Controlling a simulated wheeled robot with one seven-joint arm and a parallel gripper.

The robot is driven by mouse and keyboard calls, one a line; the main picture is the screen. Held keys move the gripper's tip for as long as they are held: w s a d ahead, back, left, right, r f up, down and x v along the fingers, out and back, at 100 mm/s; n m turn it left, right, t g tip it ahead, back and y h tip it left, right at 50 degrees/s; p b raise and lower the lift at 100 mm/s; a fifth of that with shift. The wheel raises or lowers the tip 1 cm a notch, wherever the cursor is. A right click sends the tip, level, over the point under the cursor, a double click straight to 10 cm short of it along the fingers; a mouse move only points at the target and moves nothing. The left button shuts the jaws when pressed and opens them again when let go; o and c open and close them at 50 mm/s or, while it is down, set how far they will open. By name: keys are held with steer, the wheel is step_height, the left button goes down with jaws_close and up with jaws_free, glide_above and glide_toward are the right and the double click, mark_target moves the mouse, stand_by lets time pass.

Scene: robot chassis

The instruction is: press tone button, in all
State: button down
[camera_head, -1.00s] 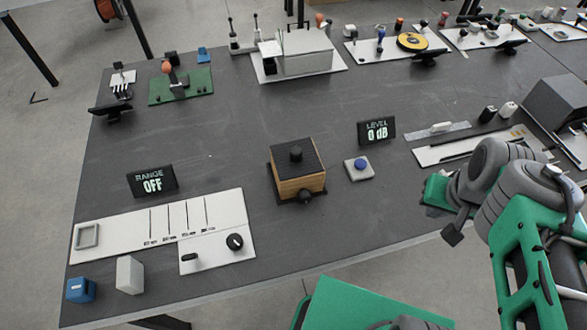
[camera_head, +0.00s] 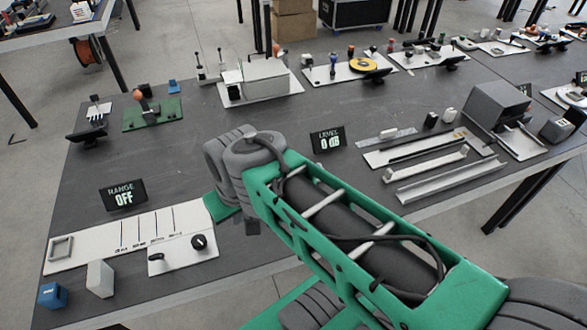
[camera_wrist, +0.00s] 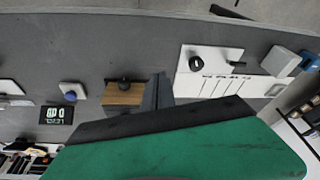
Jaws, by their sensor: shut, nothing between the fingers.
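No label reading "tone" is legible. A blue button (camera_wrist: 70,96) on a small pale block shows in the wrist view, near the LEVEL display (camera_wrist: 56,115). My arm hides the button and box in the head view. My gripper (camera_wrist: 158,80) is shut and empty, above the table between the wooden box and the white panel (camera_wrist: 221,58). Any contact below it cannot be told.
The RANGE display (camera_head: 124,198) reads OFF, behind the white panel with slots and a black knob. A blue block (camera_head: 53,295) and white block (camera_head: 100,279) stand at its front. Rails (camera_head: 440,175) lie to the right.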

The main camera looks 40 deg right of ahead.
steer(key=shift+d, duration=0.1)
steer(key=w+d+f+n+t, duration=0.1)
steer(key=w+d+n, duration=0.1)
steer(key=w+d, duration=0.45)
steer(key=w+d+n+t, duration=0.2)
steer(key=w+d+n, duration=0.15)
steer(key=d, duration=0.55)
steer(key=d+n+t, duration=0.2)
steer(key=d+t, duration=0.1)
steer(key=d, duration=1.2)
steer(key=shift+s+d+f+h+b, duration=0.2)
steer(key=shift+s+d+h+b, duration=0.1)
steer(key=shift+h+b, duration=0.1)
steer(key=shift+f, duration=0.1)
step_height(320, 180, down, 8)
steer(key=b, duration=0.4)
steer(key=shift+f+b, duration=0.35)
steer(key=shift+b, duration=0.1)
